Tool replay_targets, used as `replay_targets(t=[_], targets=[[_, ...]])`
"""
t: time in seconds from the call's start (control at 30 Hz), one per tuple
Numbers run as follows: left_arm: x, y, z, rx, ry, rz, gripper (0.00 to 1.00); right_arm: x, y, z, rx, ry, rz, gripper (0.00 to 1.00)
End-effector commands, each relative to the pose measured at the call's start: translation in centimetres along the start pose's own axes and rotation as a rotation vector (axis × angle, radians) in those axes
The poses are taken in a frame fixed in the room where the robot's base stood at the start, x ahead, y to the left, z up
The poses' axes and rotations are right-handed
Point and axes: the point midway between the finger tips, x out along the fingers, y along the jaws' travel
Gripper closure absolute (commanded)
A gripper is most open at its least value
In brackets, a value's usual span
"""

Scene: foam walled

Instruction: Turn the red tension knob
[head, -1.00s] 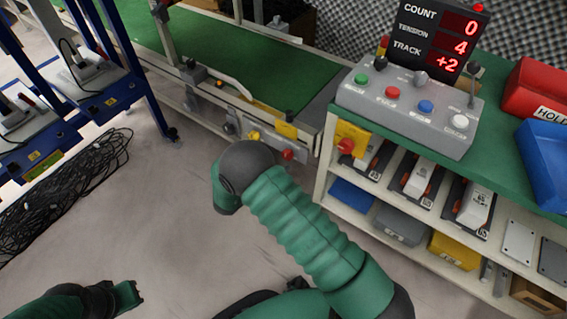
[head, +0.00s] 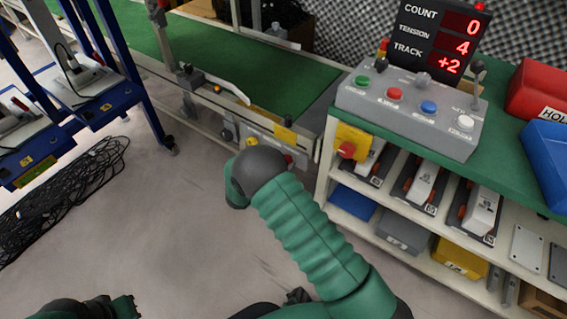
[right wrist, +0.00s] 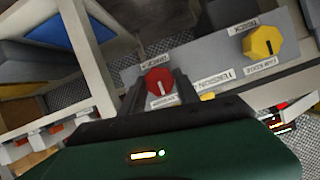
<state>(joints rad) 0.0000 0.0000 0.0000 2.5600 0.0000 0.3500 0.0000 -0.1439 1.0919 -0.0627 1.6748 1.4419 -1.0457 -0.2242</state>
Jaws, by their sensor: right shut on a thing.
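The red tension knob (right wrist: 158,80) has a pale pointer line and sits on a grey panel beside a label reading TENSION. In the right wrist view my right gripper (right wrist: 160,90) has its fingers on either side of the knob, shut on it. In the head view the knob (head: 289,158) shows only in part behind my right arm, and the right fingers are hidden. The display (head: 440,38) reads COUNT 0, TENSION 4, TRACK +2. My left gripper (head: 128,305) is at the bottom left, far from the panel; its jaws are unclear.
A yellow track knob (right wrist: 262,43) is beside the red one on the same panel. A grey button box (head: 410,115) stands on the green bench at right, with a red knob on a yellow plate (head: 349,145) below. The floor at left holds a heap of black cable (head: 65,190).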

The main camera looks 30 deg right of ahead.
Motion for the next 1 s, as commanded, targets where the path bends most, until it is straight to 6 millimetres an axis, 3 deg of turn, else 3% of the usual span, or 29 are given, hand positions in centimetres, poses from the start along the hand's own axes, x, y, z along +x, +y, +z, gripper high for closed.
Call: replay_targets(t=[0.1,0.47,0.73,1.0], targets=[[0.0,0.0,0.0,0.000,0.000,0.000,1.00,0.0,0.0,0.0,0.000,-0.001,0.000,1.00],[-1.4,0.0,-0.3,0.000,0.000,0.000,1.00,-0.1,-0.1,-0.2,-0.056,0.000,0.023,1.00],[-4.0,0.0,-0.9,0.000,0.000,0.000,1.00,-0.2,-0.2,-0.2,-0.221,0.003,0.092,1.00],[-4.7,0.0,-1.1,0.000,0.000,0.000,1.00,0.0,-0.3,0.2,-0.433,0.009,0.178,1.00]])
